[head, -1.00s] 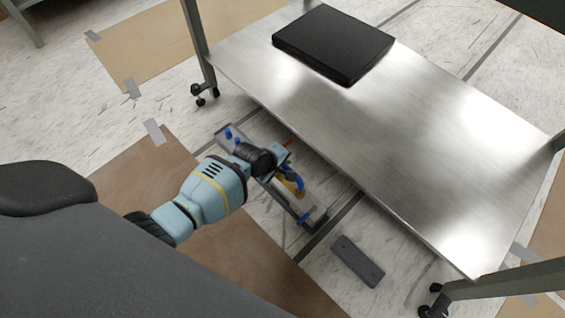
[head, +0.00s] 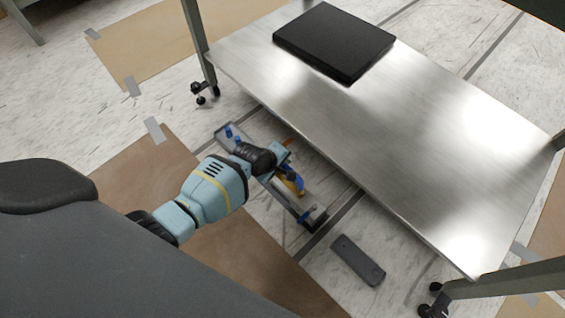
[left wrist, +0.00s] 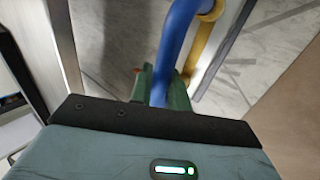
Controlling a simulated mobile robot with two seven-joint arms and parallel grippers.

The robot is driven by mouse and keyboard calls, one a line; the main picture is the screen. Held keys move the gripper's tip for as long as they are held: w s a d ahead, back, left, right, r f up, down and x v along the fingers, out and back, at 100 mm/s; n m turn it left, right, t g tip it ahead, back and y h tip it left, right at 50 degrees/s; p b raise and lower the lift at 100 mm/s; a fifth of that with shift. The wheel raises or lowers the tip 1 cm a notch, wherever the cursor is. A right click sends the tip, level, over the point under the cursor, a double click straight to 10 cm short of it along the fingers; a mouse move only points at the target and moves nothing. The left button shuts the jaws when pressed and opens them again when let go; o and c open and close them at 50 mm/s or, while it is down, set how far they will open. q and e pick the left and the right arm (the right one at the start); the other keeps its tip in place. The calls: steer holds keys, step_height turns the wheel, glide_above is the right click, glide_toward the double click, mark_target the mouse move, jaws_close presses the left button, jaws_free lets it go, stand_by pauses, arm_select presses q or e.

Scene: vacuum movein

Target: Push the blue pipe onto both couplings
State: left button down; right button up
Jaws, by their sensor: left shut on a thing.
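The blue pipe (left wrist: 172,45) runs up from between the green fingers of my left gripper (left wrist: 160,90) in the left wrist view. The fingers are shut on it. In the head view my left gripper (head: 284,166) is low over a grey metal tray-like unit (head: 306,206) on the floor, and only a short bit of the blue pipe (head: 297,182) shows past it. A yellow pipe part (left wrist: 203,48) lies beside the blue pipe. Small blue pieces (head: 229,132) stand at the unit's far left end. I cannot tell whether the pipe touches either coupling. My right gripper is not in view.
A steel table (head: 370,150) on wheeled legs stands close to the right of the unit, with a black flat case (head: 335,42) on it. A dark grey bar (head: 357,260) lies on the floor. Brown floor sheets (head: 150,190) lie at left.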

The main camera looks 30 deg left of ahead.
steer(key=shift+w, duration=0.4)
arm_select(q)
steer(key=shift+f, duration=0.1)
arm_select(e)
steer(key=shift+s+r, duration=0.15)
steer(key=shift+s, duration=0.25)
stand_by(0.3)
arm_select(q)
steer(key=shift+f, duration=0.1)
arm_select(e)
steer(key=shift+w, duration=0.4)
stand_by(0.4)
arm_select(q)
steer(key=c, duration=1.3)
jaws_free()
steer(key=shift+o, duration=0.2)
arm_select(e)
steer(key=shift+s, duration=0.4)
arm_select(q)
steer(key=shift+s+p, duration=0.1)
steer(key=shift+p, duration=0.25)
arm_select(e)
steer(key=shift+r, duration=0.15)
